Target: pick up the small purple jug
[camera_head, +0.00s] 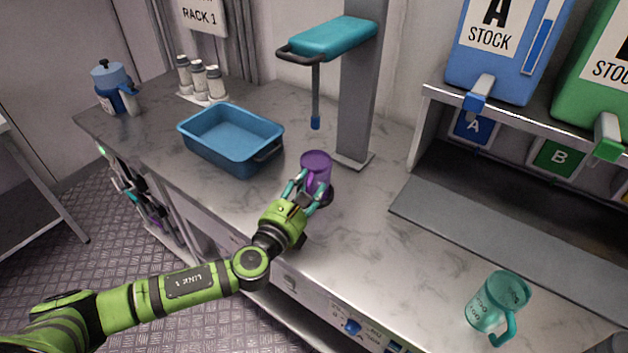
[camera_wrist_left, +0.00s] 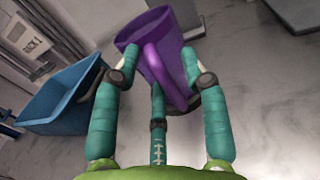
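The small purple jug (camera_head: 316,170) is upright at the middle of the grey marbled counter, under the teal-topped stand. My left gripper (camera_head: 308,190) reaches it from the front left. In the left wrist view the jug (camera_wrist_left: 165,50) sits between the teal fingers of my left gripper (camera_wrist_left: 160,72), with its handle toward the palm. The fingertips bend in against the jug's sides, and the gripper looks shut on it. I cannot tell whether the jug's base touches the counter. My right gripper is not in view.
A blue tub (camera_head: 215,148) stands left of the jug. The stand's column (camera_head: 360,90) rises close behind it, with a rod hanging above. A teal jug (camera_head: 492,305) stands at the front right. Stock dispensers (camera_head: 505,50) are at the back right. Counter between is clear.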

